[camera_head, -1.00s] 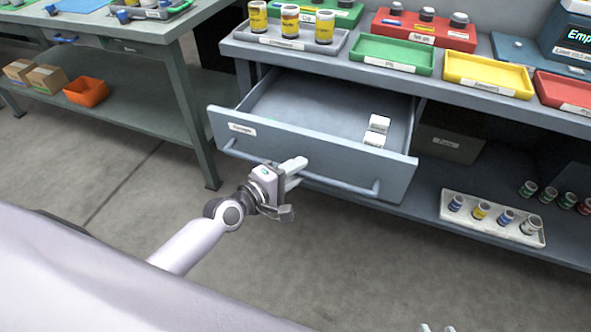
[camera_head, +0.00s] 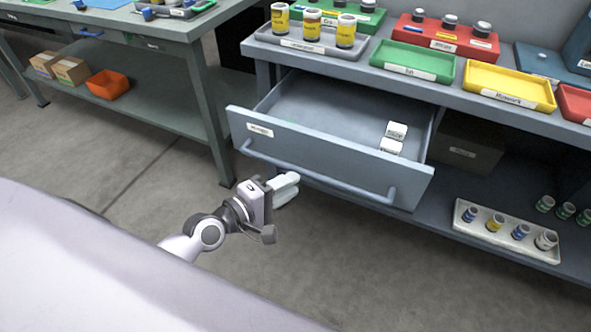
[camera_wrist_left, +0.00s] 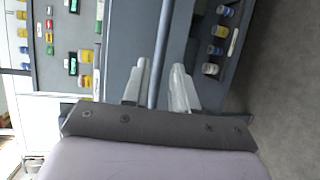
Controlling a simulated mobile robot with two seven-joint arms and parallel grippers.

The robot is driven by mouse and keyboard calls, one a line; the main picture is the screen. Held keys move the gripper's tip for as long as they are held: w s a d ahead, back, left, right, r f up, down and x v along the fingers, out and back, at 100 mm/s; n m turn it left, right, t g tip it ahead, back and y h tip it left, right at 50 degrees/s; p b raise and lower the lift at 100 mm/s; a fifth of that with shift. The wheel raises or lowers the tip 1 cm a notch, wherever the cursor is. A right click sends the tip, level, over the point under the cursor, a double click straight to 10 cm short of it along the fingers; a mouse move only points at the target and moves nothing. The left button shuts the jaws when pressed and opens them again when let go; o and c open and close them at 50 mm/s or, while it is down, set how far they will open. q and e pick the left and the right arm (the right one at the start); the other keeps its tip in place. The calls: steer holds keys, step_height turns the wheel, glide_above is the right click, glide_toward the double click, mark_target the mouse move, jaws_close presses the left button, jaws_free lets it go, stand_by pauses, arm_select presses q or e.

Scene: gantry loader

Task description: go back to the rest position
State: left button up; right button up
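My right gripper is out of view.
The bench top holds a green tray (camera_head: 412,61), a yellow tray (camera_head: 510,87) and yellow-labelled jars (camera_head: 312,20). A white tray of small bottles (camera_head: 506,233) is on the lower shelf. A second bench (camera_head: 150,100) with an orange bin (camera_head: 108,84) stands left. The floor in front is clear.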

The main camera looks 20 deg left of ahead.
arm_select(q)
steer(key=s+f+m+g+y+p, duration=0.2)
steer(key=s+m+p, duration=0.2)
steer(key=s+m, duration=0.4)
steer(key=s+f+m+g+y+p, duration=0.2)
steer(key=s+m+p, duration=0.2)
steer(key=s+m, duration=0.4)
steer(key=shift+a+y, duration=0.3)
stand_by(0.4)
